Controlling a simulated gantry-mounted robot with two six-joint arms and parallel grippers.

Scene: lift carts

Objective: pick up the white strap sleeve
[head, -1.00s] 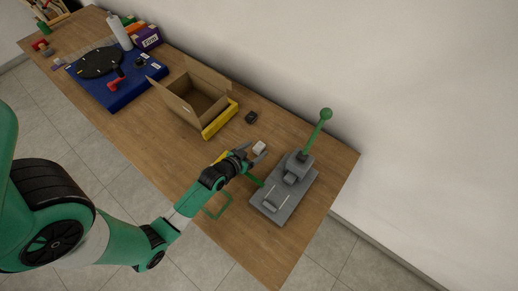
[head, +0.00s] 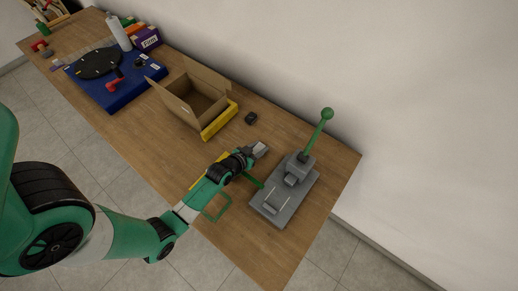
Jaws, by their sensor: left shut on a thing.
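The white strap sleeve (head: 261,149) is a small pale block on the wooden table, between the cardboard box and the grey lever press. My left gripper (head: 256,151) is at it, with its fingers closed around it. The fingers cover most of the sleeve, so only a little of it shows. I cannot tell whether it is clear of the tabletop. My right gripper is not in view.
The grey press (head: 286,195) with a green lever (head: 319,130) stands close on the right. An open cardboard box (head: 192,98) on a yellow base and a small black block (head: 251,118) are behind. A blue board (head: 117,88) lies further left on the table (head: 150,125).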

